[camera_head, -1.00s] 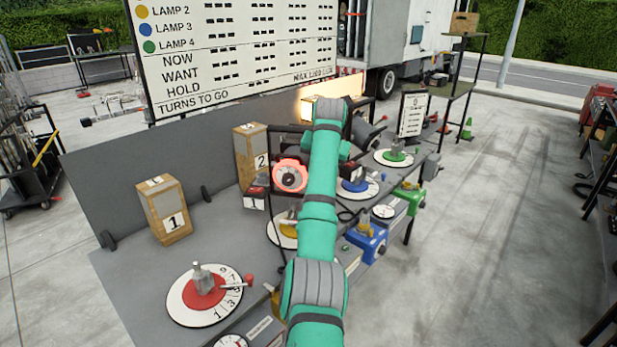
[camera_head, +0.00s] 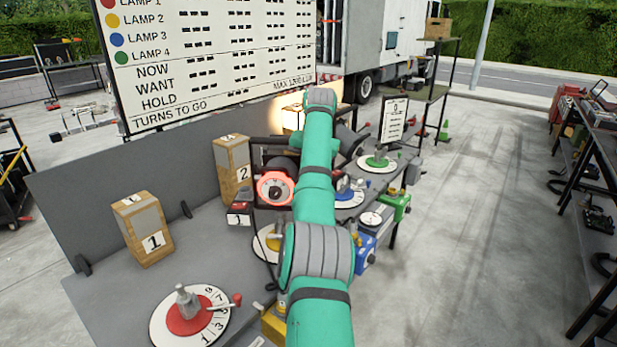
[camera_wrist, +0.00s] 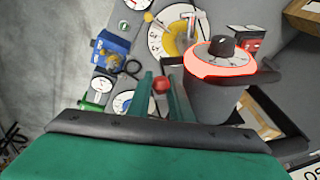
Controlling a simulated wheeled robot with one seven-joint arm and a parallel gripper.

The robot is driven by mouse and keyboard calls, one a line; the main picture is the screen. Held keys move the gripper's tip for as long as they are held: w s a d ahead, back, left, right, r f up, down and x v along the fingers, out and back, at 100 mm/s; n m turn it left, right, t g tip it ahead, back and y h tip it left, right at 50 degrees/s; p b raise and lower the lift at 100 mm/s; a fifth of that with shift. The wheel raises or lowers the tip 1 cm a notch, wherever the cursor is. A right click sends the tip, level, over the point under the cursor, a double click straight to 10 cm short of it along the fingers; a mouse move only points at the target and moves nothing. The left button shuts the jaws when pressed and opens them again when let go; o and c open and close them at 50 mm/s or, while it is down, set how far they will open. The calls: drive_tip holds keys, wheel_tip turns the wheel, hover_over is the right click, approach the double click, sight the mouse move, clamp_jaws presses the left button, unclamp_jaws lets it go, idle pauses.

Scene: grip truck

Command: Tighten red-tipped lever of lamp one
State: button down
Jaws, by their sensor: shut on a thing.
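The lamp with the glowing red-orange ring shows in the head view (camera_head: 275,188), left of my forearm. In the wrist view its dark body has a red rim and a pale dial (camera_wrist: 222,62). The red-tipped lever (camera_wrist: 161,84) shows as a red ball beside that lamp body. My gripper (camera_wrist: 164,92) is shut on the lever, with one green finger on each side of the red tip. In the head view my arm hides the gripper.
A red disc with numbers (camera_head: 190,313) and a box marked 1 (camera_head: 142,230) stand at the front left of the bench. A box marked 2 (camera_head: 231,170) stands behind the lamp. A yellow dial (camera_wrist: 158,42) lies close by. Floor at right (camera_head: 480,220) is clear.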

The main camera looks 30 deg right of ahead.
drive_tip(key=shift+d, duration=0.1)
drive_tip(key=c, duration=1.8)
unclamp_jaws()
drive_tip(key=shift+o, duration=0.7)
drive_tip(key=shift+w+a, duration=0.1)
drive_tip(key=shift+a, duration=0.45)
drive_tip(key=shift+r, duration=0.2)
drive_tip(key=v, duration=1)
drive_tip(key=shift+r, duration=0.1)
